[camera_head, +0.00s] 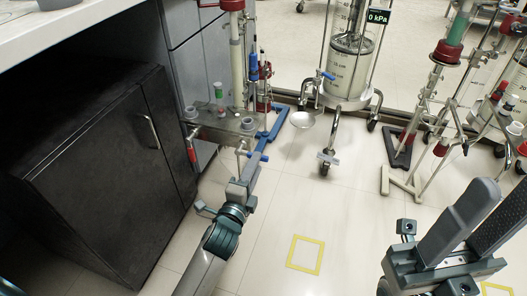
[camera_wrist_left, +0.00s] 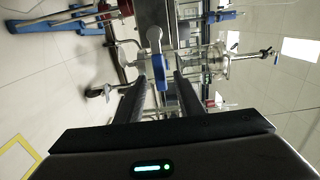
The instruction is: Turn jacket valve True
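A blue handle with a grey rounded end (camera_wrist_left: 160,72) shows between or just beyond the fingertips, with a gap on both sides. I cannot tell its depth, nor which valve is the jacket valve. Another blue valve handle (camera_head: 327,75) is on the large central column. My right gripper (camera_head: 478,215) is at the lower right, its fingers apart and empty.
A black cabinet (camera_head: 105,165) stands at the left. More column stands (camera_head: 437,85) are at the right. The middle floor is clear, with a yellow square (camera_head: 305,254).

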